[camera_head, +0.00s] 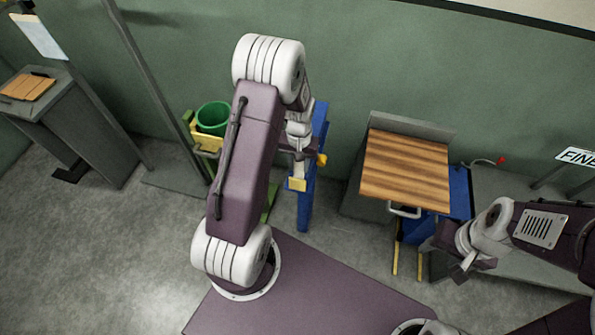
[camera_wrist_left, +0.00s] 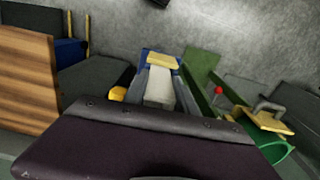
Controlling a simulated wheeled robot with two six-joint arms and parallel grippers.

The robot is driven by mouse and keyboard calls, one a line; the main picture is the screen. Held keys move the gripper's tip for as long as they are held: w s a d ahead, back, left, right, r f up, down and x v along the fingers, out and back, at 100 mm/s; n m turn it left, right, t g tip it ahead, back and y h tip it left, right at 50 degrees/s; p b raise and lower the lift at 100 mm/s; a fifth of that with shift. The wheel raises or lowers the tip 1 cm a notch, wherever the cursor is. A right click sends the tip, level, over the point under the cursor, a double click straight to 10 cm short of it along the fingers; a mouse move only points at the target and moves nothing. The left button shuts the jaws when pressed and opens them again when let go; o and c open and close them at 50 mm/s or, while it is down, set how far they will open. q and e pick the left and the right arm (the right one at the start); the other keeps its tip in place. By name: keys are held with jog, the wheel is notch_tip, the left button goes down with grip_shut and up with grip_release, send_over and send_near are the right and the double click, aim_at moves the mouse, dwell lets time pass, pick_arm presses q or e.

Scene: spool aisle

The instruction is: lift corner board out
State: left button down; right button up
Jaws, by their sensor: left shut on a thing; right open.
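My left gripper (camera_head: 298,177) is over the blue stand (camera_head: 318,130), left of the picture's middle. It is shut on a pale yellow block-like piece (camera_head: 297,184), which may be the end of the corner board; I cannot tell for sure. In the left wrist view the yellow piece (camera_wrist_left: 162,61) shows at the far end of a pale strip (camera_wrist_left: 159,88), with blue stand parts (camera_wrist_left: 148,54) beside it. My purple arm link hides much of this area. My right gripper (camera_head: 464,263) is open and apparently empty at the right, below the grey bench.
A green bucket (camera_head: 212,117) stands in a yellow holder (camera_head: 206,140) left of my left arm. A striped wooden board (camera_head: 405,170) lies on a grey unit (camera_head: 363,205) at the right. A grey cabinet (camera_head: 95,130) stands far left. The floor at lower left is clear.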

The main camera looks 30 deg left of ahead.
pick_arm(q)
jog(key=shift+r+p, duration=5.1)
jog(key=shift+r, duration=0.9)
jog(key=shift+a, duration=0.1)
